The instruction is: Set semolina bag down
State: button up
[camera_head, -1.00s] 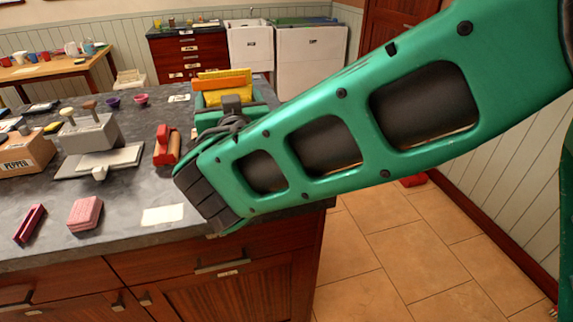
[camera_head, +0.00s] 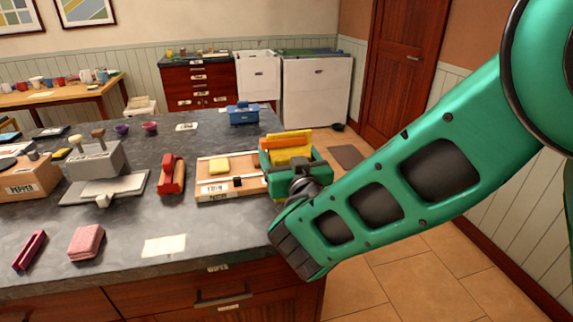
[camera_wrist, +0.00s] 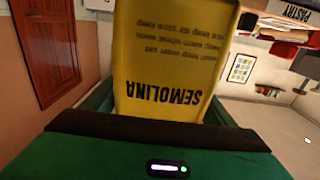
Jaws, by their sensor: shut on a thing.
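The semolina bag (camera_head: 290,152) is yellow with black lettering and stands up from my gripper (camera_head: 292,160) in the head view. In the wrist view the bag (camera_wrist: 170,60) fills the middle, with the word SEMOLINA upside down. My green gripper is shut on the bag, near the right edge of the dark counter (camera_head: 215,128). An orange band crosses the bag at my gripper. The bag's lower part and the fingertips are hidden, and I cannot tell whether the bag touches anything below.
A wooden tray (camera_head: 225,192) with a yellow block lies just left of my gripper. A red tool (camera_head: 171,173), a grey block with knobs (camera_head: 95,160) and a blue caddy (camera_head: 242,113) stand on the counter. A card (camera_head: 164,245) lies near the front. Floor is open to the right.

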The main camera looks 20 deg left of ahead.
jog(key=shift+f, duration=1.7)
jog(key=shift+f, duration=0.15)
jog(key=o, duration=1.5)
jog(key=v, duration=1.2)
jog(key=shift+s+a, duration=0.1)
jog(key=shift+s, duration=0.05)
